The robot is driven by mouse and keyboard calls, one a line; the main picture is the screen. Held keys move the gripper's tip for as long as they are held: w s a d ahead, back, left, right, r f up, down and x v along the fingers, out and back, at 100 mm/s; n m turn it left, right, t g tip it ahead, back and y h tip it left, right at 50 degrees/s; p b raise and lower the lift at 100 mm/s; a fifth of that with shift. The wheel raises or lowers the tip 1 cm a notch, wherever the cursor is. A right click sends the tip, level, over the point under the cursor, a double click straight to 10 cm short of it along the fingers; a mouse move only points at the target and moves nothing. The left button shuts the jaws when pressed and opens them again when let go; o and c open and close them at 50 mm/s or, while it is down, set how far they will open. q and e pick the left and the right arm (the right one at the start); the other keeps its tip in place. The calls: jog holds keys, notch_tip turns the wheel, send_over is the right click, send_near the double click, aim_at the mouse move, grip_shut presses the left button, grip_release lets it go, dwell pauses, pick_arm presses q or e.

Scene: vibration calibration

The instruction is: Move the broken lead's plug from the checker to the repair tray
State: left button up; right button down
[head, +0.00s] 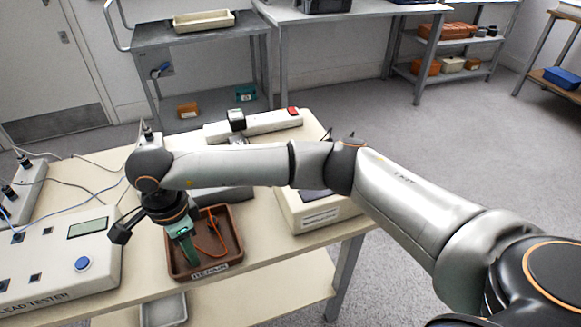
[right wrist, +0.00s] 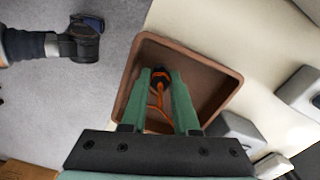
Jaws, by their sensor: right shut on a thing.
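My right gripper (head: 188,255) points down into the brown repair tray (head: 238,248), which has a "REPAIR" label on its front. In the right wrist view its green fingers (right wrist: 160,75) are shut on a dark plug (right wrist: 160,72) with an orange band. The plug is inside the outline of the tray (right wrist: 205,80); whether it touches the tray floor I cannot tell. Its orange lead (head: 212,240) lies looped in the tray. The white lead tester (head: 50,262), with a blue button and a small display, stands to the left of the tray. My left gripper is not in view.
A white power strip (head: 262,123) lies at the back of the table. A pale box (head: 318,212) stands right of the tray, partly behind my arm. Another strip (head: 25,190) with plugs and cables is at the left. A grey trolley (head: 200,38) stands beyond.

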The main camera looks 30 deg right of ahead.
jog(key=shift+f+b, duration=0.3)
jog(key=c, duration=0.6)
grip_release()
jog(key=shift+r+p, duration=0.95)
jog(key=shift+r, duration=0.7)
jog(key=shift+r+p, duration=0.45)
jog(key=shift+r, duration=0.4)
